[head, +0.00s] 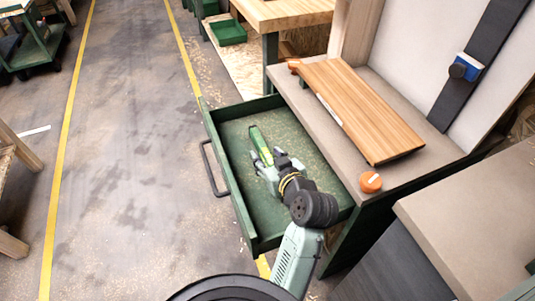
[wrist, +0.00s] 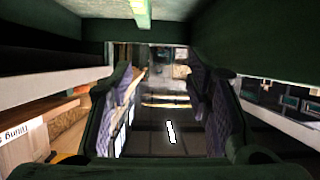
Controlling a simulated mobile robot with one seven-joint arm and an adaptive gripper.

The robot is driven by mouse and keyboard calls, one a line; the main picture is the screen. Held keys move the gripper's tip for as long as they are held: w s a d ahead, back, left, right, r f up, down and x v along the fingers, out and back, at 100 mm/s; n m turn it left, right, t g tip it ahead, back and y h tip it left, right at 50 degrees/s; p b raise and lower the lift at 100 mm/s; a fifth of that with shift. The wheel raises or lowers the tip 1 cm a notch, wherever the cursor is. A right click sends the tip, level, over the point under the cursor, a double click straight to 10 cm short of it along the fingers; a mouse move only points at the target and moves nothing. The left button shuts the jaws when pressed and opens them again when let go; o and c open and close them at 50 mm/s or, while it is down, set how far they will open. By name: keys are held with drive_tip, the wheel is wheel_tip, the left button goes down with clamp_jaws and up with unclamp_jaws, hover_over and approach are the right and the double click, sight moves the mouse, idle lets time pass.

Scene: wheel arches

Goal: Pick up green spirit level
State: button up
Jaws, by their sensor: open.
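The green spirit level (head: 259,143) lies in the open green drawer, and its near end is partly hidden by my gripper in the head view. A bright green strip of it (wrist: 140,12) shows at the top edge of the wrist view. My gripper (head: 268,166) is inside the drawer, low and close to the near end of the level. In the wrist view my gripper (wrist: 166,78) has its two fingers apart, with nothing between them. I cannot tell whether a finger touches the level.
The green drawer (head: 236,190) is pulled out, with walls around my gripper. Above it, a grey worktop (head: 330,130) carries a wooden board (head: 360,105) and an orange round object (head: 370,182). Open floor (head: 130,150) lies to the left.

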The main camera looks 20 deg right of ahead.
sight(269, 158)
drive_tip(key=shift+m+g, duration=0.4)
drive_tip(key=shift+g, duration=0.1)
drive_tip(key=s+d+f, duration=0.2)
drive_tip(key=s+f, duration=0.1)
drive_tip(key=shift+s+d, duration=0.15)
drive_tip(key=shift+d, duration=0.05)
drive_tip(key=p+x, duration=0.1)
drive_tip(key=x, duration=0.3)
drive_tip(key=shift+d+f, duration=0.15)
drive_tip(key=shift+f, duration=0.15)
drive_tip(key=shift+d+p+x, duration=0.15)
drive_tip(key=shift+p+x, duration=0.25)
drive_tip(key=shift+x, duration=1.15)
drive_tip(key=shift+d+p+x, duration=0.15)
drive_tip(key=shift+p+x, duration=0.25)
drive_tip(key=shift+x, duration=1.15)
drive_tip(key=shift+c, duration=0.4)
clamp_jaws()
